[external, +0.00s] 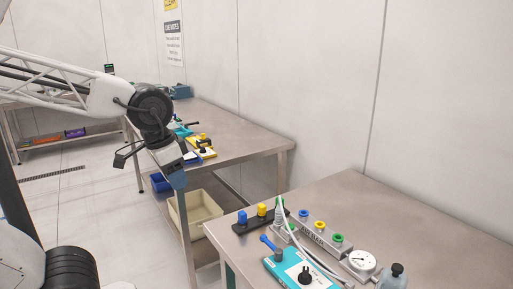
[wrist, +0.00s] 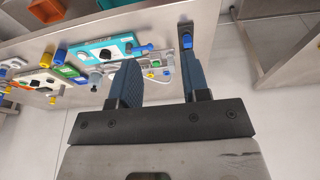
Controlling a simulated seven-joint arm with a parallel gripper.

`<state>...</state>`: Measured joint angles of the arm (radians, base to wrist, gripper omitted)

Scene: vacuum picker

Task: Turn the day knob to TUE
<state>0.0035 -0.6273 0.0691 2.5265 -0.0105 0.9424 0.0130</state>
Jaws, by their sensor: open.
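A teal box (external: 278,262) with a white face carries a black knob (external: 305,275) on the near table in the external view. Its markings are too small to read, so I cannot tell whether this is the day knob or where it points. My gripper (external: 178,182) hangs in the air beside the far table, well apart from this box. In the wrist view my gripper (wrist: 158,65) is open, with nothing held between its two fingers. Beyond the fingers, a teal panel (wrist: 121,42) with a black knob (wrist: 105,54) lies on a table.
The near table also holds a gauge (external: 359,262), a manifold with coloured caps (external: 319,231), a hose and a grey bottle (external: 394,277). The far table (external: 235,142) carries yellow and teal devices. A beige bin (external: 195,212) stands below it. Bare tabletop lies at right.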

